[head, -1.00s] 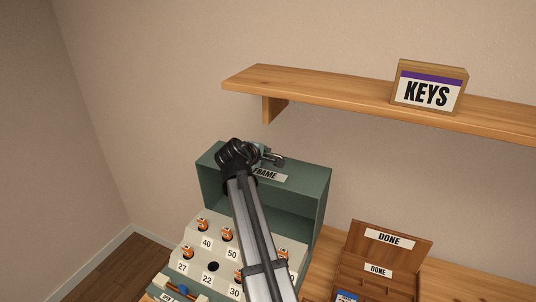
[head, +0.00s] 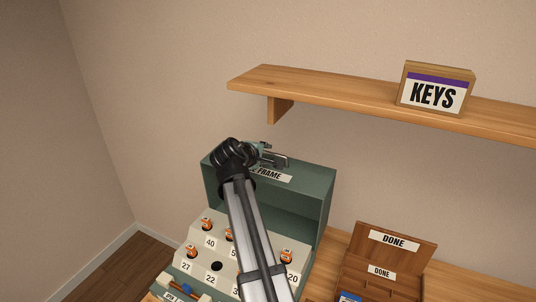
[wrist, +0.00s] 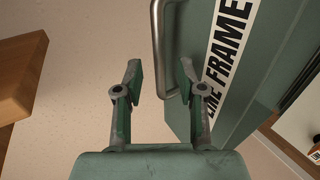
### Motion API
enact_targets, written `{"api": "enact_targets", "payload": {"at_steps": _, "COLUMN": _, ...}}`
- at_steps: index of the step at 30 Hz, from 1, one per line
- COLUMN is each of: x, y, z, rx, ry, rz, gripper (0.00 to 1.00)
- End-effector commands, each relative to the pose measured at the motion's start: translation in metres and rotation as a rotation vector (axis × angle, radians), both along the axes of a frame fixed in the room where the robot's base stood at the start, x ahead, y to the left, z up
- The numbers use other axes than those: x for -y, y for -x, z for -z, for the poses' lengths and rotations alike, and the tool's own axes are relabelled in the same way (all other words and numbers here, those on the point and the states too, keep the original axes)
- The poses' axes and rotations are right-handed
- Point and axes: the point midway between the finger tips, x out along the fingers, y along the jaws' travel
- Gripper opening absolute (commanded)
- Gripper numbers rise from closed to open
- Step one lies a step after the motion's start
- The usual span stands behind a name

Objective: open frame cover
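The green frame cover (head: 315,187) stands over the back of a stepped key panel, its dark inner side facing the front. A white label ending in "FRAME" lies on its upper face; the label also shows large in the wrist view (wrist: 228,45). A bent metal handle (wrist: 157,40) is fixed to the cover beside the label. My gripper (head: 272,157) is at the cover's top, and its fingers (wrist: 160,80) are spread apart. In the wrist view the handle lies between the fingertips, with no clear contact. My wrist hides part of the cover in the head view.
A wooden box marked DONE (head: 425,250) stands to the right. A wooden shelf (head: 340,92) with a KEYS sign (head: 434,92) hangs on the wall above. The wall at left is bare.

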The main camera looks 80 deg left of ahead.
Motion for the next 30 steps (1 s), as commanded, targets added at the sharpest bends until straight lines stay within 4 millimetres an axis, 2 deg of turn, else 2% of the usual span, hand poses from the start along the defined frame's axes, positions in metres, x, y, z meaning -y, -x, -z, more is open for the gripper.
{"api": "enact_targets", "payload": {"at_steps": 1, "x": 0.010, "y": 0.006, "z": -0.005, "rx": 0.000, "ry": -0.001, "rz": -0.002, "gripper": 0.39}}
{"api": "enact_targets", "payload": {"at_steps": 6, "x": 0.032, "y": 0.024, "z": -0.021, "rx": 0.000, "ry": -0.001, "rz": -0.002, "gripper": 0.39}}
{"api": "enact_targets", "payload": {"at_steps": 12, "x": 0.049, "y": 0.037, "z": -0.034, "rx": 0.001, "ry": -0.001, "rz": -0.001, "gripper": 0.39}}
{"api": "enact_targets", "payload": {"at_steps": 30, "x": 0.054, "y": 0.042, "z": -0.039, "rx": 0.001, "ry": 0.000, "rz": 0.000, "gripper": 0.39}}
